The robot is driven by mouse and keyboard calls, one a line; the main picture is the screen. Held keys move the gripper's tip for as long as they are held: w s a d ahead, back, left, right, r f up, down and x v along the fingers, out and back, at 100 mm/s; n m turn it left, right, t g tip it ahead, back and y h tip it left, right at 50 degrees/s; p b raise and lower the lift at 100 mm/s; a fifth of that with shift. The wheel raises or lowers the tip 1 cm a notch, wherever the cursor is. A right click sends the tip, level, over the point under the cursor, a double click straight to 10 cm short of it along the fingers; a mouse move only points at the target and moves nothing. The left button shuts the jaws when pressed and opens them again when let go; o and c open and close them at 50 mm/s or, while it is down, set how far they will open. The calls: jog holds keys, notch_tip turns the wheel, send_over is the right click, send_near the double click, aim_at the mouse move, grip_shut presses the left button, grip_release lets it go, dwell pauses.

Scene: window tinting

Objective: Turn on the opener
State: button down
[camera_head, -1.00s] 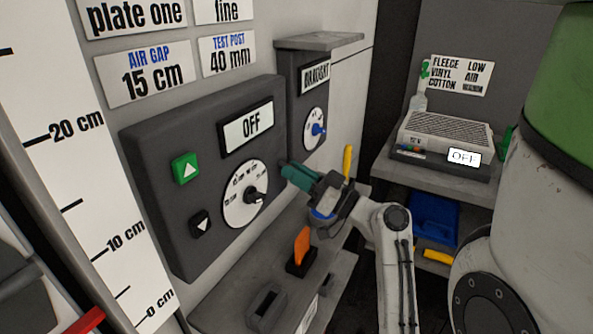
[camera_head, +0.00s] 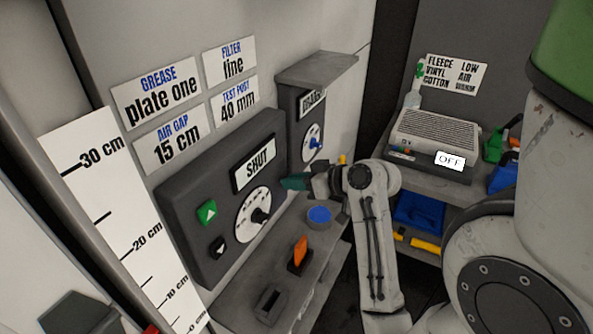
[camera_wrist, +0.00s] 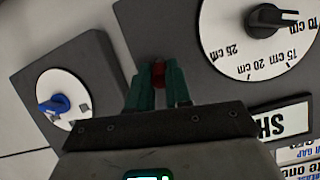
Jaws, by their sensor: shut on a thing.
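The opener is a dark grey wall box (camera_head: 182,209) with a display (camera_head: 254,170) that reads SHUT. It carries a green up button (camera_head: 207,213), a black down button (camera_head: 217,246) and a white dial (camera_head: 251,222) with a black pointer knob. A small red knob (camera_wrist: 158,75) sits on the box's edge in the wrist view. My gripper (camera_head: 291,182) is at the box's right side; its green fingers (camera_wrist: 157,88) are shut on the red knob. The knob is hidden in the head view.
A smaller wall box (camera_head: 309,120) with a blue-pointer dial is right of the opener. Below, a shelf holds a blue-topped round thing (camera_head: 319,216) and an orange lever (camera_head: 300,251). A grey device (camera_head: 434,145) reading OFF stands on the right-hand bench.

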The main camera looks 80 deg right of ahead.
jog(key=shift+w+r+g+p, duration=0.1)
jog(key=shift+r+g+p, duration=0.05)
jog(key=shift+g+p, duration=0.4)
jog(key=c, duration=1.1)
grip_release()
jog(key=shift+o, duration=0.2)
jog(key=b+v, duration=0.1)
jog(key=v, duration=0.9)
jog(key=shift+s, duration=0.4)
jog(key=shift+r, duration=0.1)
